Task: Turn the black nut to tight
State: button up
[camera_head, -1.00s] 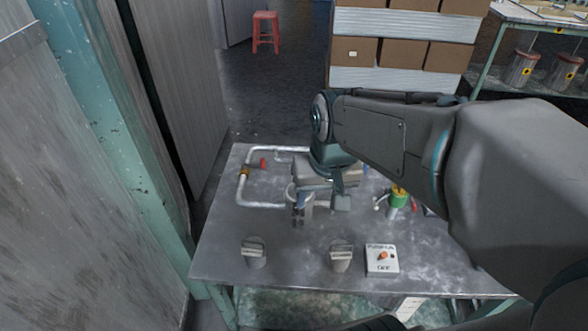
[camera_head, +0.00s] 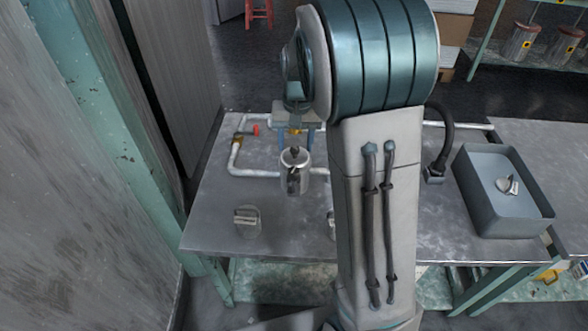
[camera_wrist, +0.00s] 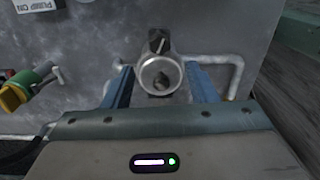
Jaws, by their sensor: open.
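A silver cylinder (camera_wrist: 147,74) stands on the grey metal table, joined to the white pipework; it also shows in the head view (camera_head: 302,160). I cannot tell for sure which is the black nut. My gripper (camera_wrist: 160,72) is open, with one blue-grey finger on each side of the cylinder in the wrist view. Whether the fingers touch it cannot be told.
White pipe (camera_head: 258,172) with a red-handled valve (camera_head: 256,130) runs behind and left of the cylinder. A grey knob fixture (camera_head: 247,221) stands at the front left. A grey bin (camera_head: 480,205) is at the right. A green and yellow fitting (camera_wrist: 28,88) shows in the wrist view.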

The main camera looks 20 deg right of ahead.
aim_at(294, 170)
jog(key=f, duration=0.5)
jog(key=f+b, duration=0.1)
jog(key=f, duration=0.4)
jog(key=shift+a, duration=0.2)
jog(key=shift+r, duration=0.1)
jog(key=shift+c, duration=0.3)
jog(key=c, duration=0.9)
